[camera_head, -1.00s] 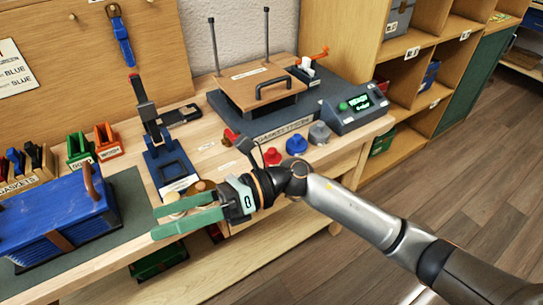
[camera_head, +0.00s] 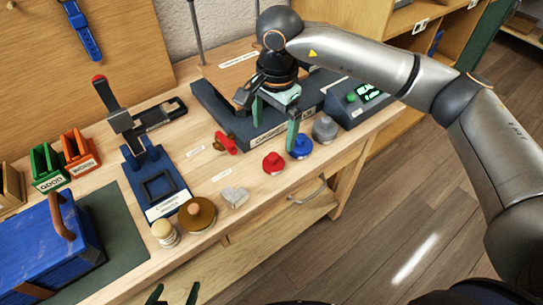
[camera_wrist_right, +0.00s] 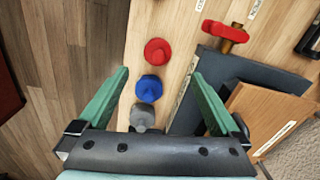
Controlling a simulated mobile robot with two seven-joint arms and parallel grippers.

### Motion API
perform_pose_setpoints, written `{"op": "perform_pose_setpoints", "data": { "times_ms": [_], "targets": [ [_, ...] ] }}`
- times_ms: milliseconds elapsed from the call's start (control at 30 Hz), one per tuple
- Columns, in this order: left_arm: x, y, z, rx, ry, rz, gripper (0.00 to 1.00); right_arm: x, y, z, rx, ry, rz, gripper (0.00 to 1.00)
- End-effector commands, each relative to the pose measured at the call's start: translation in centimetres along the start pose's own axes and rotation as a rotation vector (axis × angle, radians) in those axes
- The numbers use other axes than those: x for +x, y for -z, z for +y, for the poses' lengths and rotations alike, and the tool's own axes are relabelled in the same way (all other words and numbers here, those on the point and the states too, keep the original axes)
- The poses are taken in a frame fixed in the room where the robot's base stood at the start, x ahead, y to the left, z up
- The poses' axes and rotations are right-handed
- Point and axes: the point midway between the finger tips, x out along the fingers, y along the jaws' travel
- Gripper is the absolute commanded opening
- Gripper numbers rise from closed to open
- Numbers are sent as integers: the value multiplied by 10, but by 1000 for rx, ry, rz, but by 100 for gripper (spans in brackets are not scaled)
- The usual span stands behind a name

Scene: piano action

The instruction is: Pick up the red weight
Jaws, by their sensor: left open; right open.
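The red weight (camera_head: 273,162) stands on the wooden bench in front of the gasket tester, left of the blue weight (camera_head: 299,146) and the grey weight (camera_head: 325,129). In the right wrist view the red weight (camera_wrist_right: 158,51) is ahead of the blue weight (camera_wrist_right: 151,86). My right gripper (camera_head: 274,128) points down above the weights, open and empty. In its wrist view the fingers (camera_wrist_right: 161,75) spread to both sides of the row, with the red weight just beyond the tips. My left gripper (camera_head: 175,292) shows only its open fingertips at the bottom edge.
A blue press stand (camera_head: 155,185), a brown round piece (camera_head: 197,214) and a blue box (camera_head: 45,245) are further left. Bench space around the red weight's front is clear.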

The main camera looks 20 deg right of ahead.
Motion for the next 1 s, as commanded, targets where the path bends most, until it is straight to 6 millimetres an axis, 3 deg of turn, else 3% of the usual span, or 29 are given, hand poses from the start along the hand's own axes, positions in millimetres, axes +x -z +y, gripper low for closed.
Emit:
{"op": "perform_pose_setpoints", "data": {
  "times_ms": [100, 433, 700, 1000],
  "targets": [
    [-1, 0, -1, 0, 2, 0, 100, 23, 0, 1, 1, -4, -2, 100],
    [-4, 1, -2, -1, 5, -1, 100, 54, 0, 2, 1, -3, -4, 100],
    [-6, 1, -5, -1, 12, -3, 100, 91, 0, 4, 1, -1, -4, 100],
    [-6, 1, -5, -1, 12, 0, 100, 96, 1, 4, 1, 2, -3, 100]
  ]
}}
